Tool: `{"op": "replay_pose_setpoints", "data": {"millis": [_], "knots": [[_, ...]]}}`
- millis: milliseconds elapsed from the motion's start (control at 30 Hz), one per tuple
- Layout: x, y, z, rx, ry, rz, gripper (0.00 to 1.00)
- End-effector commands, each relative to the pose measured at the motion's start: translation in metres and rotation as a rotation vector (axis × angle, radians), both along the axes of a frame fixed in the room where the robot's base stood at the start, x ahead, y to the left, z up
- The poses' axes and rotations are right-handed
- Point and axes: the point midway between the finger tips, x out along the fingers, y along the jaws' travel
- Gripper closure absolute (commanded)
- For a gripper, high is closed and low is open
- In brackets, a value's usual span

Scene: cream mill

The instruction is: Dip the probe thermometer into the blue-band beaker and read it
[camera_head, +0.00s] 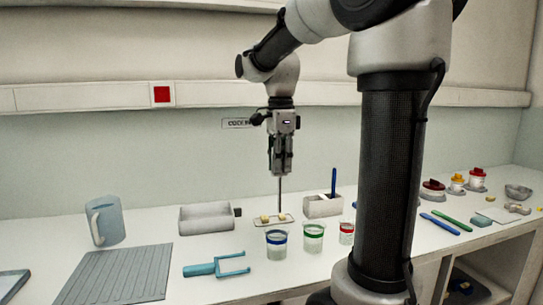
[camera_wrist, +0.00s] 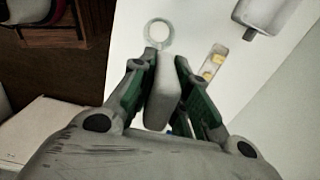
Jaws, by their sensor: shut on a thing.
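My gripper (camera_head: 281,170) is shut on the probe thermometer, whose thin grey stem (camera_head: 280,195) points straight down above the bench. In the wrist view, its pale grey handle (camera_wrist: 164,95) sits between the fingers. The blue-band beaker (camera_head: 277,246) stands upright on the bench, below and nearer the camera than the stem tip. The tip appears above the beaker's rim in the picture, apart from it. The thermometer's display cannot be read. A round-rimmed vessel (camera_wrist: 147,35) shows beyond the fingers in the wrist view; its band colour is unclear.
A green-band beaker (camera_head: 313,240) and a red-band beaker (camera_head: 346,234) stand to the right. A small tray (camera_head: 287,222) with yellow pieces lies behind. A grey trough (camera_head: 206,219), jug (camera_head: 107,222), teal forked tool (camera_head: 205,270) and ribbed mat (camera_head: 115,277) are left.

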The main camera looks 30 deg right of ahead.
Motion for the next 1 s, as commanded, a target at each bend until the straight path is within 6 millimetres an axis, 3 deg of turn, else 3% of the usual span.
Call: {"op": "replay_pose_setpoints", "data": {"millis": [367,1000], "knots": [[-0.003,0.0,-0.019,0.0,0.0,-0.051,1.0],[-0.003,0.0,-0.075,0.0,0.0,-0.05,1.0]]}}
